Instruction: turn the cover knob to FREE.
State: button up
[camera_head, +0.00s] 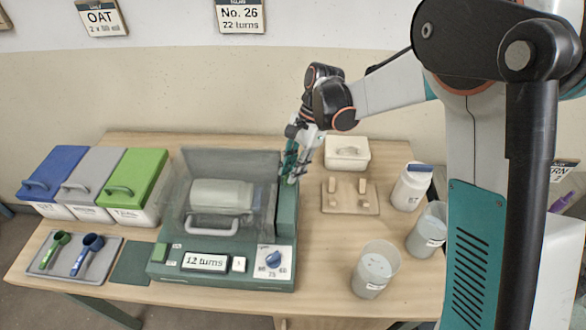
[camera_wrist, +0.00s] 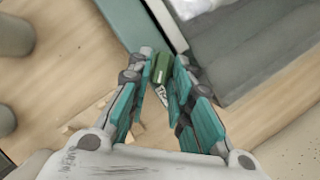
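The green machine (camera_head: 225,244) stands mid-table with a clear cover (camera_head: 232,165) down over a pale drum (camera_head: 222,194). My gripper (camera_head: 297,165) is at the machine's back right corner, pointing down. In the wrist view a small green knob-like block (camera_wrist: 161,68) shows between my fingertips (camera_wrist: 164,62), which stand apart on either side of it. A small white label (camera_wrist: 161,95) with dark letters shows just below it; I cannot read it. Contact between fingers and block is not clear. In the head view my gripper hides this spot.
A blue dial (camera_head: 272,259) and a "12 turns" plate (camera_head: 206,262) are on the machine's front. Lidded bins (camera_head: 137,178) and a scoop tray (camera_head: 75,258) stand left. A wooden rack (camera_head: 350,198), a white box (camera_head: 347,152) and several buckets (camera_head: 375,270) stand right.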

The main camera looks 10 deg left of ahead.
grip_shut()
jog(key=shift+n, duration=0.4)
jog(key=shift+w+a+n+g+h, duration=0.15)
jog(key=shift+n+h, duration=0.2)
jog(key=shift+n, duration=0.5)
jog(key=shift+a+n+g+h, duration=0.1)
jog(key=shift+n+g+h, duration=0.15)
jog(key=shift+n, duration=0.65)
jog(key=shift+w+a+n+g+h, duration=0.1)
jog(key=shift+n+h, duration=0.3)
jog(key=shift+n, duration=0.45)
grip_release()
